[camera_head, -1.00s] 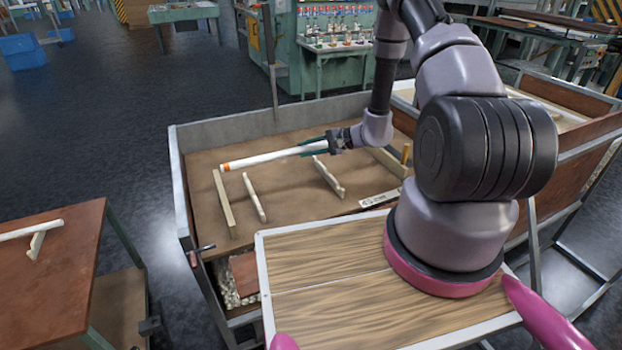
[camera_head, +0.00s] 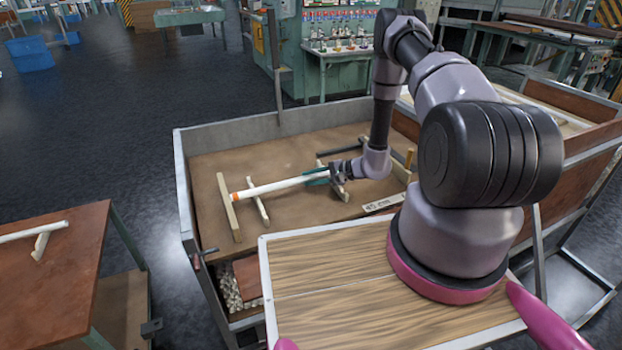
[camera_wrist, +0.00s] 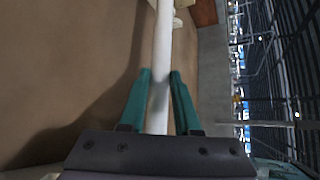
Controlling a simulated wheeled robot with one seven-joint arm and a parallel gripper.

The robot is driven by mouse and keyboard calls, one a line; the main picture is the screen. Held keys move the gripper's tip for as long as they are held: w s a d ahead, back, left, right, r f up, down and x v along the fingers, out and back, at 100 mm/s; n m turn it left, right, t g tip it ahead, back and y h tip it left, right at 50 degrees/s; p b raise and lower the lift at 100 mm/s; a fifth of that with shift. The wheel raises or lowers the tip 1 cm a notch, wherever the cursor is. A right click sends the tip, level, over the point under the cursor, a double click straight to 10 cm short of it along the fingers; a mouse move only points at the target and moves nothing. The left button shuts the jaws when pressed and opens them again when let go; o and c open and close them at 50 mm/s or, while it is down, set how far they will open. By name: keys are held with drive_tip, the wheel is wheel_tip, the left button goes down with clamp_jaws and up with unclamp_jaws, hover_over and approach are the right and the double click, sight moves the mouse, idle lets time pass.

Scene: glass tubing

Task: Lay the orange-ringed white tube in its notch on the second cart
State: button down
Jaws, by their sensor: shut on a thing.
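The white tube (camera_head: 275,187) has an orange ring at its left end in the head view. My gripper (camera_head: 318,179) is shut on it near its right end. The tube lies roughly level, just over or on the wooden supports of the cart; whether it touches them I cannot tell. The supports are a long left bar (camera_head: 229,208), a notched middle rail (camera_head: 257,201) and a notched right rail (camera_head: 335,184), partly hidden by my gripper. In the wrist view the tube (camera_wrist: 162,70) runs lengthwise between the green fingers (camera_wrist: 160,100). The notch under the tube cannot be made out.
The cart (camera_head: 182,190) has raised grey metal walls and a brown bed. A white label (camera_head: 384,203) lies near its front right. Another table (camera_head: 60,265) with a white tube (camera_head: 30,233) on a support stands at the left. The cart bed's back left is clear.

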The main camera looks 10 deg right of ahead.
drive_tip(key=shift+f, duration=0.4)
drive_tip(key=shift+f, duration=0.2)
drive_tip(key=c, duration=0.6)
unclamp_jaws()
drive_tip(key=shift+r, duration=0.1)
